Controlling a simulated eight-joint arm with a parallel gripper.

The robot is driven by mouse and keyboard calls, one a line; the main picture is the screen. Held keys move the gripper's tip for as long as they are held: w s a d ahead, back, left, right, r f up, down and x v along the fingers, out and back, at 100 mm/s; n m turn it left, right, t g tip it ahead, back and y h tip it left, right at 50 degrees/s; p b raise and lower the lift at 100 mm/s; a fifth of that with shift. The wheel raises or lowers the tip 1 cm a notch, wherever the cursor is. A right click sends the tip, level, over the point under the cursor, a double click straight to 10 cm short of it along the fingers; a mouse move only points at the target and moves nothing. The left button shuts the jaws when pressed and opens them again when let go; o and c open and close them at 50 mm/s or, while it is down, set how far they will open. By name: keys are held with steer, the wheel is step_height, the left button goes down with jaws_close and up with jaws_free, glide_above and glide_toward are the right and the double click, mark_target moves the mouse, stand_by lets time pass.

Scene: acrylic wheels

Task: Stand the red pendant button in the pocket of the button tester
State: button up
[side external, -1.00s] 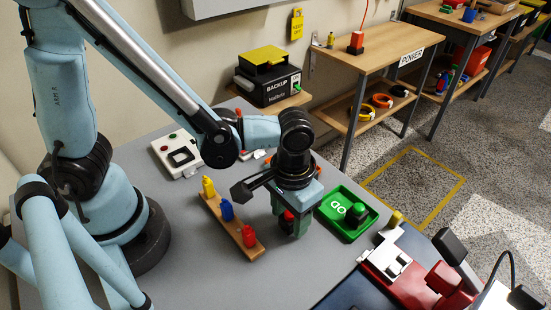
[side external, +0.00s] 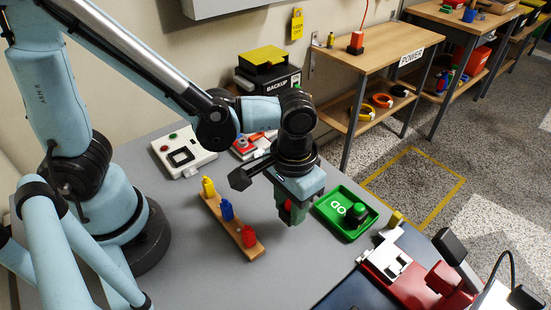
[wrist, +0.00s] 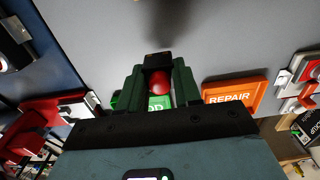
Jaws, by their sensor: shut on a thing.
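My gripper (side external: 291,212) is shut on the red pendant button and holds it above the grey table, right of the wooden rack. In the wrist view the button's round red part (wrist: 161,84) and a black block (wrist: 158,61) show between the green fingers. In the side view only a little red (side external: 287,205) shows between them. A white box (side external: 184,153) with a square black-framed pocket and a red and a green round part on top stands at the back left; it looks like the button tester. My gripper is well to its front right. The pocket looks empty.
A wooden rack (side external: 217,216) holds yellow, blue and red pieces. An orange REPAIR tray (wrist: 236,95) shows in the wrist view. A red and white device (side external: 242,151) stands behind my arm. Grey table is free at front.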

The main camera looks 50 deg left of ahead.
steer(key=s+d+r, duration=0.5)
steer(key=s+r, duration=0.3)
steer(key=s, duration=0.2)
steer(key=w+a+n, duration=0.4)
steer(key=a+n, duration=0.1)
steer(key=a, duration=0.4)
steer(key=w+a+n, duration=0.4)
steer(key=a, duration=0.4)
steer(key=s+a+f+n, duration=0.1)
steer(key=s+a+n, duration=0.2)
steer(key=a, duration=0.5)
steer(key=s+a+n, duration=0.3)
steer(key=a+n, duration=0.3)
steer(key=a, duration=0.2)
steer(key=shift+s+a+f, duration=0.2)
steer(key=shift+s+f, duration=0.05)
steer(key=shift+f, duration=0.1)
steer(key=shift+f, duration=2.5)
steer(key=shift+f, duration=1)
